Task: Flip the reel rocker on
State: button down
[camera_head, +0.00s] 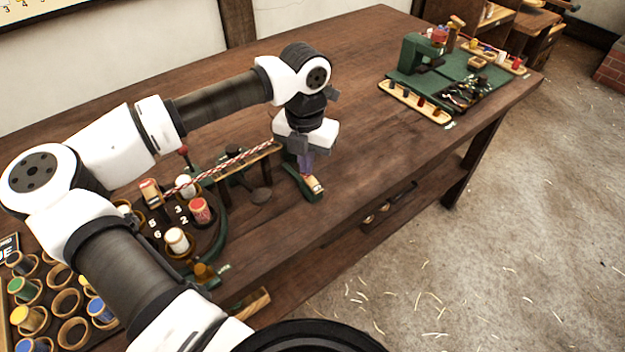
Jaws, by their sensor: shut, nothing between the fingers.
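My gripper (306,168) points down over the near end of the green rope-making machine (289,186) on the wooden bench. Its fingers are shut and empty. Just under the fingertips a small pale part with a red patch (314,184) sits on the green base; it looks like the reel rocker. I cannot tell whether the fingers touch it, or which way it is tipped. The gripper body hides part of the machine behind it. A red-and-white twisted rope (225,168) runs from the machine to the spools on the left.
A ring of numbered spools (178,240) stands left of the machine. A rack of coloured spools (62,302) is at the lower left. A green tool station (405,75) with a spool tray (413,103) is at the far right. The bench between is clear.

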jog(key=shift+f+b, duration=0.65)
jog(key=shift+f, duration=0.05)
jog(key=shift+r, duration=0.1)
notch_tip(320, 180, up, 8)
jog(key=p, duration=0.3)
jog(key=shift+p, duration=0.4)
jog(key=shift+s, duration=0.1)
dwell(0.5)
